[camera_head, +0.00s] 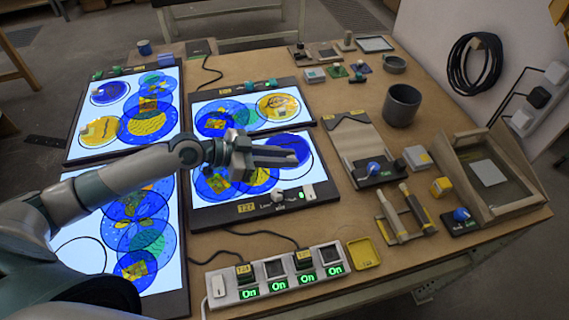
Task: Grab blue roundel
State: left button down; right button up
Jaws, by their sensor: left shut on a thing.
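My left gripper (294,157) reaches in from the left over the front middle light panel (318,196), labelled T27. Its fingers are closed over a blue roundel (290,140) at the panel's right side. The fingers cover part of this roundel, and I cannot tell whether it is clear of the panel. More round glass pieces, blue, green and yellow-patterned, overlap on this panel, partly behind the gripper. The back middle panel (193,98) holds a yellow leaf roundel (278,106) and blue roundels (215,122). My right gripper is not in view.
Two larger lit panels with overlapping roundels lie at the left (160,79). A power strip (278,273) with green "On" lights is at the front. A grey cup (402,105), a wooden rack (400,214) and a wooden tray (500,180) stand at the right.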

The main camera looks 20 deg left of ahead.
pick_arm(q)
jog(key=w+d+r+b, duration=0.1)
jog(key=d+r, duration=0.7)
jog(key=d, duration=0.3)
jog(key=shift+d+b, duration=0.35)
